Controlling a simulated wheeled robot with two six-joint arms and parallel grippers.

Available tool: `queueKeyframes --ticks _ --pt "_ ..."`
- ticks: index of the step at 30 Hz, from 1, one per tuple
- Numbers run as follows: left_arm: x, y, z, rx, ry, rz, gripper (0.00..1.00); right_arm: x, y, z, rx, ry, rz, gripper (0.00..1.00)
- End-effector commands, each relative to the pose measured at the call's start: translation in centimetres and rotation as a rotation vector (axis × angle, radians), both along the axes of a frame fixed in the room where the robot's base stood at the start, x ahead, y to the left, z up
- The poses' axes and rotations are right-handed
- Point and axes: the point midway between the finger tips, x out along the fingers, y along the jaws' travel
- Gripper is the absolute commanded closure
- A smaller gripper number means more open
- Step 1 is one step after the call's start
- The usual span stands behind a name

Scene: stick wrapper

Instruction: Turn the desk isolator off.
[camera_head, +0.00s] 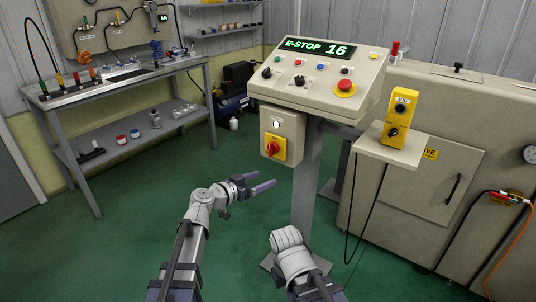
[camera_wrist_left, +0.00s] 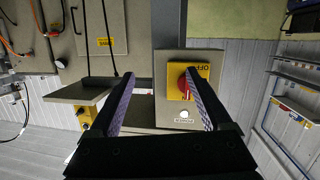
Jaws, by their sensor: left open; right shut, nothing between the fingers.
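The desk isolator is a red rotary knob (camera_head: 272,148) on a yellow plate (camera_head: 281,154), on the front of a grey box under the sloped console. The knob (camera_wrist_left: 186,82) also shows in the left wrist view, beside the tip of the right-hand finger, which partly covers it. An OFF mark shows on the plate; the knob's exact setting cannot be told. A white lamp (camera_head: 276,125) sits above the knob. My left gripper (camera_head: 266,179) is open and empty, below and left of the box, pointing right. My right arm (camera_head: 290,255) shows at bottom centre; its fingers are hidden.
The console (camera_head: 319,80) carries buttons, a red stop button (camera_head: 344,88) and a display reading E-STOP 16. A post (camera_head: 306,180) supports it. A yellow JOG box (camera_head: 399,118) stands on a shelf to the right. A workbench (camera_head: 120,80) stands left; green floor lies between.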

Motion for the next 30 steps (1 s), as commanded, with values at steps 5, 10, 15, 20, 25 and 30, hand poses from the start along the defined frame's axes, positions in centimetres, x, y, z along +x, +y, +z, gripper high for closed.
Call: queueKeyframes --ticks 5,10,15,20,25,30 --pt "3.2 1.5 3.4 -0.052 -0.163 0.089 0.18 0.0 0.0 0.0 0.000 0.000 0.000 1.00" --pt "4.0 2.2 4.4 -0.065 -0.209 0.126 0.18 0.0 0.0 0.0 0.000 0.000 0.000 1.00" --pt "4.2 2.2 4.5 -0.065 -0.212 0.128 0.18 0.0 0.0 0.0 0.000 0.000 0.000 1.00" --pt "5.0 1.6 4.5 -0.065 -0.211 0.126 0.18 0.0 0.0 0.0 0.000 0.000 0.000 1.00" --pt "6.9 0.2 4.4 -0.066 -0.211 0.124 0.18 0.0 0.0 0.0 0.000 0.000 0.000 1.00" --pt "9.1 -1.4 4.4 -0.065 -0.210 0.124 0.18 0.0 0.0 0.0 0.000 0.000 0.000 1.00"
